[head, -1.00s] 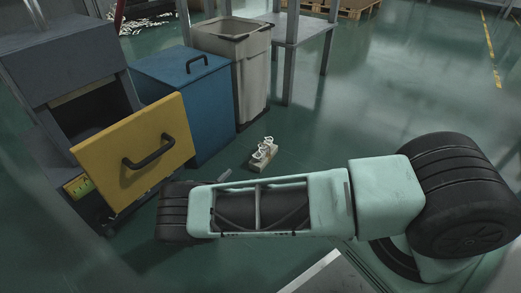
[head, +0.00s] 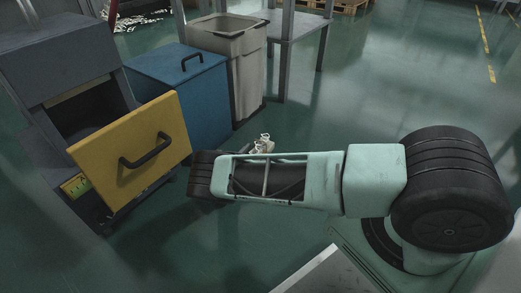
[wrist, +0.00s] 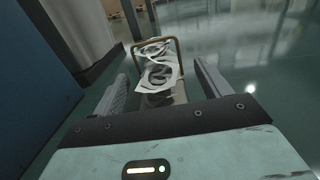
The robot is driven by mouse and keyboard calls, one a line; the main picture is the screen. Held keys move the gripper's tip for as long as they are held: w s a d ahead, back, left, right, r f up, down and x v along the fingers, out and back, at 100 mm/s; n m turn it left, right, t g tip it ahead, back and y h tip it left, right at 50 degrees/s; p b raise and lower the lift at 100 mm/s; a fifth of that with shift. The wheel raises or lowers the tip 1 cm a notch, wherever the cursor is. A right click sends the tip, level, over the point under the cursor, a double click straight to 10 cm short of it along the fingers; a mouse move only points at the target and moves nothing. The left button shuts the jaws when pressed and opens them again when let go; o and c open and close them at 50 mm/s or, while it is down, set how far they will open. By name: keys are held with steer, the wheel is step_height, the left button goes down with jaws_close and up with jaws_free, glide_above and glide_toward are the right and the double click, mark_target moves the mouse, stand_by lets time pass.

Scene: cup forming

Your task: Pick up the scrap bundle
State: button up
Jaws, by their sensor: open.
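The scrap bundle (wrist: 158,72) shows in the wrist view as white cut-out sheet with curled openings, with a brownish looped wire frame around its far end. In the head view the bundle (head: 264,144) is on the floor just beyond my arm, which hides its lower part. My gripper (wrist: 160,70) is open in the wrist view. One finger is on each side of the bundle, with a visible gap on both sides. The fingertips are hidden by my arm in the head view.
A blue lidded bin (head: 187,92) and a tall grey bin (head: 247,75) stand left of the bundle. A yellow panel with a black handle (head: 130,140) juts out at the left. A table leg (head: 285,65) stands behind. Floor to the right is clear.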

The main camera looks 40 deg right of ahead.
steer(key=shift+w+d, duration=0.3)
steer(key=shift+d, duration=0.3)
steer(key=c, duration=1.2)
steer(key=shift+o, duration=0.2)
